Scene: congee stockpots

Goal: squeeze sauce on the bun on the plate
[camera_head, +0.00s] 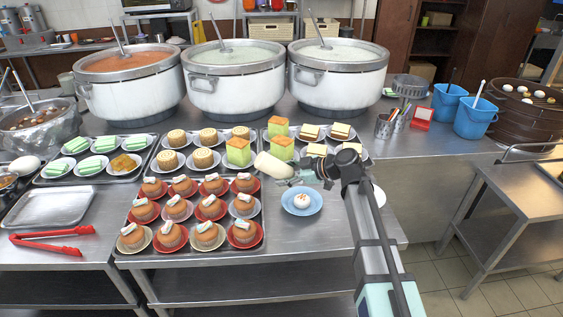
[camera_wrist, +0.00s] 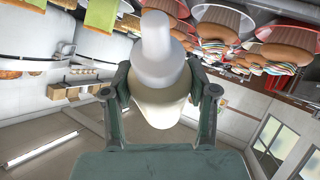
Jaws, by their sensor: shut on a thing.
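My gripper (camera_head: 309,177) is shut on a pale cream sauce bottle (camera_head: 273,165). In the head view the bottle lies nearly on its side, with one end toward the left, above the table near the plate. In the wrist view the bottle (camera_wrist: 160,85) sits between the two fingers (camera_wrist: 160,92), with its narrow whitish nozzle toward the camera's top. A white bun (camera_head: 301,200) with a brownish mark on top sits on a light blue plate (camera_head: 288,208) below and just left of my gripper. I cannot make out sauce on the bun.
A tray of muffins on small plates (camera_head: 174,209) stands close left of the blue plate. Trays of cakes and sandwiches (camera_head: 312,133) lie behind, with large stockpots (camera_head: 234,88) at the back. Red tongs (camera_head: 52,238) lie far left. Bare table is in front of the plate.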

